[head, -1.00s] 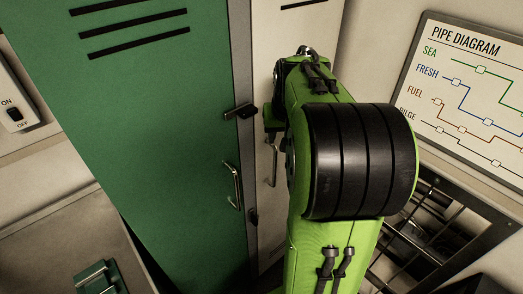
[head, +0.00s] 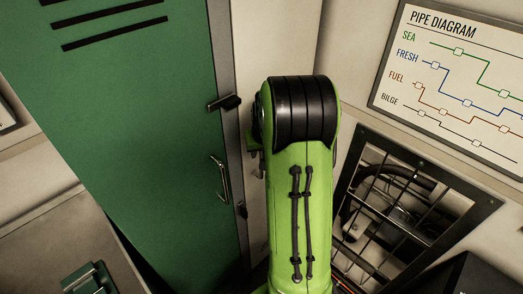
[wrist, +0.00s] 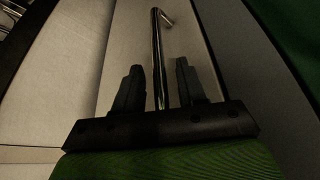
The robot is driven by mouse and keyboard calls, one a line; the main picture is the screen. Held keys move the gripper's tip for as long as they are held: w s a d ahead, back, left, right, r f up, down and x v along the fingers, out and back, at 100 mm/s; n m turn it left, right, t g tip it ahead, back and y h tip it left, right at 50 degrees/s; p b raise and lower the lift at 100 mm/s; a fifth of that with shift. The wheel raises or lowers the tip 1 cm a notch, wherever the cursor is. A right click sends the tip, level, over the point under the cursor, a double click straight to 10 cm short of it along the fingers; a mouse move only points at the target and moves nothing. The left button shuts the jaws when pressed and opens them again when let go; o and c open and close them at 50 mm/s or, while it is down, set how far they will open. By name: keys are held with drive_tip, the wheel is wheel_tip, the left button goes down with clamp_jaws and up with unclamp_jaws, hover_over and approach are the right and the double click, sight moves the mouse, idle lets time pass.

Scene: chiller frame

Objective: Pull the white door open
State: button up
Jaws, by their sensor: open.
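The white door (head: 278,40) stands right of the green door in the head view, largely covered by my arm. Its pale panel (wrist: 105,70) also fills much of the wrist view. A shiny metal bar handle (wrist: 157,60) runs upright there, with a bent upper end. My gripper (wrist: 160,80) is open, one dark finger on each side of the handle's lower part. I cannot tell whether either finger touches the handle. In the head view my arm hides the gripper and this handle.
A green door (head: 150,130) with a metal handle (head: 221,178) and a dark latch (head: 225,103) stands to the left. A barred opening (head: 405,205) is at the right, below a pipe diagram (head: 460,85). A grey cabinet (head: 60,235) is at lower left.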

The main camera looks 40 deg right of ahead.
clamp_jaws()
drive_tip(key=shift+s, duration=0.1)
